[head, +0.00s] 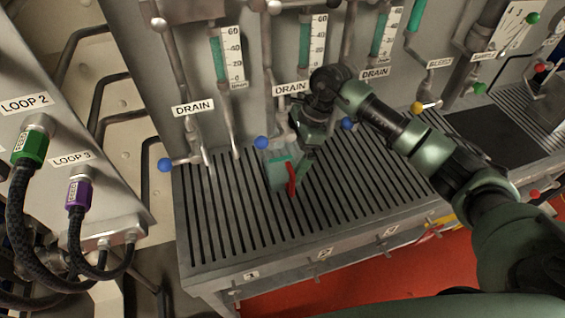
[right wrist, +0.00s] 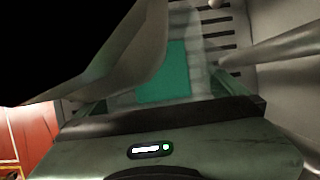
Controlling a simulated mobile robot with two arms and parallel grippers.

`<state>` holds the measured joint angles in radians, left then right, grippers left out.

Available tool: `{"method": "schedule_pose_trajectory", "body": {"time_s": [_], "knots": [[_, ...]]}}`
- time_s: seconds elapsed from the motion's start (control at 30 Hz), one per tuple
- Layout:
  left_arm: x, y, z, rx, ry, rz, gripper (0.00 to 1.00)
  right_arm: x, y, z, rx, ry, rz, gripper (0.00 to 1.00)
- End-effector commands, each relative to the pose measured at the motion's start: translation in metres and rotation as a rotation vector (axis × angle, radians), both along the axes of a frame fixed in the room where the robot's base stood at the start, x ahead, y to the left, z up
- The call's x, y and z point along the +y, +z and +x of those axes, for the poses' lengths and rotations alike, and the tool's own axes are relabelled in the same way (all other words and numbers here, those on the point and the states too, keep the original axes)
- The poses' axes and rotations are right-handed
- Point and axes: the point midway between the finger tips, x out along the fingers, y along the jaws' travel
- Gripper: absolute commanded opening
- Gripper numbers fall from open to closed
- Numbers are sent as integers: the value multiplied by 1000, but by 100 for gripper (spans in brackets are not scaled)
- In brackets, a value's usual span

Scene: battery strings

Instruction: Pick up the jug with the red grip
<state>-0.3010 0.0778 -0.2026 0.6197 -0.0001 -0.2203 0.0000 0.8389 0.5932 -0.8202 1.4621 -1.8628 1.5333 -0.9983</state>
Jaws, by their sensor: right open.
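The jug (head: 279,172) is a clear vessel with teal liquid, standing on the slotted grey bench. Its red grip (head: 292,180) is on its right, front side. My right gripper (head: 303,163) reaches down from behind and right, close beside the jug and its grip. In the right wrist view the jug's teal liquid (right wrist: 165,75) shows just beyond the open jaws (right wrist: 158,100). I cannot tell whether the fingers touch the jug. The red grip cannot be made out in that view. My left gripper is out of view.
Drain pipes with blue-knobbed valves (head: 262,143) stand close behind the jug, below sight gauges (head: 304,42). The slotted bench top (head: 225,215) is clear left and in front. Cabinets with hoses (head: 45,190) stand at left.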

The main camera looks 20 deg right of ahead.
Motion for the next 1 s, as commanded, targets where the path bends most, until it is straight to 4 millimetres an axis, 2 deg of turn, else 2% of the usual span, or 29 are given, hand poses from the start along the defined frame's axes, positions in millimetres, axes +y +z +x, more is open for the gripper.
{"method": "schedule_pose_trajectory", "body": {"time_s": [0.2,0.27,0.5,0.83,1.0], "knots": [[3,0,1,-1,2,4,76,0,-2,0,0,0,0,100],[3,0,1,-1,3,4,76,0,-2,0,0,0,0,86],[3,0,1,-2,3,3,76,0,-1,0,0,1,0,21],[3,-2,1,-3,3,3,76,0,3,1,-4,1,1,21],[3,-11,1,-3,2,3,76,0,17,1,-7,1,1,21]]}}
